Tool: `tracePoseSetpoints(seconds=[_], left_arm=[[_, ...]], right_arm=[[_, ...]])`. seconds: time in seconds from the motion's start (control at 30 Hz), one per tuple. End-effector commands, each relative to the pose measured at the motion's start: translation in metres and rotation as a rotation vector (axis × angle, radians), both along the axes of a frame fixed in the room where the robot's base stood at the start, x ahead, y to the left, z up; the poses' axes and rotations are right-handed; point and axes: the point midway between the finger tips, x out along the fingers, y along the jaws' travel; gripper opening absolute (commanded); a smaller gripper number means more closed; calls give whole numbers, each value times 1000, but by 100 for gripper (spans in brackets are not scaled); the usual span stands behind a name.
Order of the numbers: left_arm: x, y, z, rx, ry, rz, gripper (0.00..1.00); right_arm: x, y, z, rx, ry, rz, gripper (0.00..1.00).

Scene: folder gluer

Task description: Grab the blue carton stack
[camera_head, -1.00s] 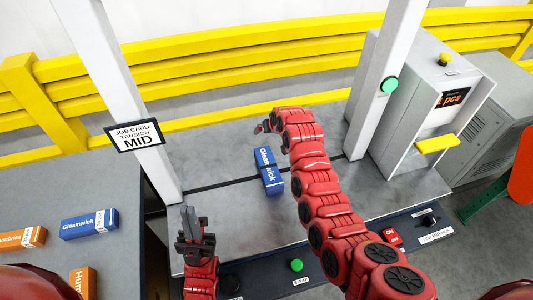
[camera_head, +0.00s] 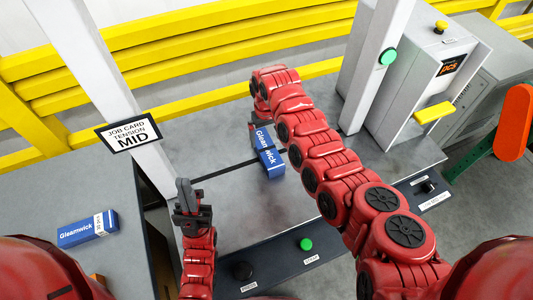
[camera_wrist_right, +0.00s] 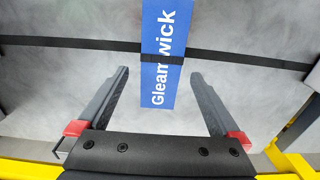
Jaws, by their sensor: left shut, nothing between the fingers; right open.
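The blue carton stack (camera_head: 268,160), marked Gleamwick, lies on the grey machine table under a dark strap. In the right wrist view the blue stack (camera_wrist_right: 166,90) shows ahead of and between the two spread fingers. My right gripper (camera_wrist_right: 160,95) is open and empty, its fingers apart from the stack on both sides. In the head view my right gripper (camera_head: 252,138) is at the far end of the stack, partly hidden by its own arm. My left gripper (camera_head: 187,200) is shut and empty, upright near the table's left front.
Another blue Gleamwick carton (camera_head: 88,229) lies on the left side table (camera_head: 45,200). A white post with a job card sign (camera_head: 130,133) stands left, another post (camera_head: 368,70) right. Green (camera_head: 306,244) and black (camera_head: 242,270) buttons line the front edge.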

Motion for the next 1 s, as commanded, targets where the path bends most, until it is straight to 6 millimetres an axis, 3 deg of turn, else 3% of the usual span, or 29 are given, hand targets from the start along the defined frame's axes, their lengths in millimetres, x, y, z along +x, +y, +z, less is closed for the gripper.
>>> tracePoseSetpoints(seconds=[0.1, 0.33, 0.43, 0.5, 0.77, 0.83, 1.0], left_arm=[[0, 0, -6, 0, 0, 0, 0], [0, 0, 0, 0, 0, 0, 0], [0, 0, 1, 0, 0, 0, 0], [0, 0, -16, 0, 0, 0, 0], [0, 0, -16, 0, 0, 0, 0], [0, 0, -16, 0, 0, 0, 0], [0, 0, -16, 0, 0, 0, 0]], right_arm=[[-1, 0, -12, -1, 2, 0, 100], [-6, -1, -27, 1, 3, -1, 100], [-12, -1, -45, 0, 9, -1, 100], [-11, -1, -63, 0, 3, -1, 100], [-9, -1, -65, 2, -1, -2, 100], [-9, -1, -65, 2, -1, -2, 93], [-9, -1, -65, 1, -1, -2, 62]])
